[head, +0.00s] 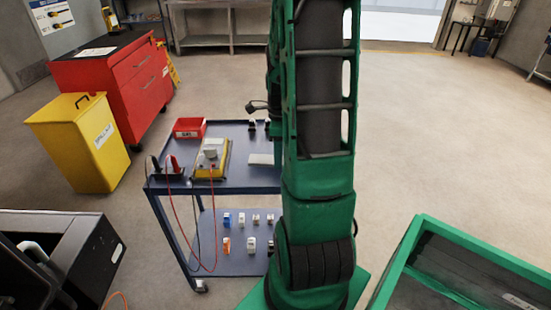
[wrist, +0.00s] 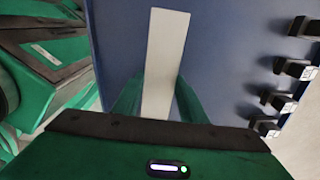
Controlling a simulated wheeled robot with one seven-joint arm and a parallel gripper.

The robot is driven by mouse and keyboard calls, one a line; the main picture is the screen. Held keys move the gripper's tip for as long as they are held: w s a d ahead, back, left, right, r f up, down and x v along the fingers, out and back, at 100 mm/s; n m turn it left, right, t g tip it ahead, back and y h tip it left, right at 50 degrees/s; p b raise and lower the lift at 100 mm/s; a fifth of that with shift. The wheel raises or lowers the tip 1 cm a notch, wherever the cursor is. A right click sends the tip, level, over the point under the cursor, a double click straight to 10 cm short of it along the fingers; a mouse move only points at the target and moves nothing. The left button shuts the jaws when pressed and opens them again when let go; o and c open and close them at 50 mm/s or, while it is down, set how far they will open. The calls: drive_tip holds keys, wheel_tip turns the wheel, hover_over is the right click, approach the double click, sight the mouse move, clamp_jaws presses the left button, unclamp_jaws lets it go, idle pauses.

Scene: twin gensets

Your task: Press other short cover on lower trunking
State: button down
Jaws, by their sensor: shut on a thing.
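A pale, flat, straight cover (wrist: 167,40) runs up the middle of the wrist view. My gripper (wrist: 158,98) has its two green fingers on either side of the cover's near part and is shut on it. The cover's near end is hidden behind the gripper body. A blue surface lies behind the cover; I cannot tell how far apart they are. In the head view my gripper is hidden behind my arm. A whitish flat piece (head: 261,159) shows on the blue trolley (head: 232,183), partly hidden by my arm. I cannot make out the lower trunking in either view.
Several black clip-like items (wrist: 297,68) line the right edge of the blue surface. The trolley holds a yellow meter (head: 211,158) and a red bin (head: 189,128). A yellow bin (head: 82,143) and red cabinet (head: 112,77) stand left. Floor behind the trolley is clear.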

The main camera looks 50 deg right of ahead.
drive_tip(key=shift+r, duration=3.2)
drive_tip(key=shift+w, duration=0.1)
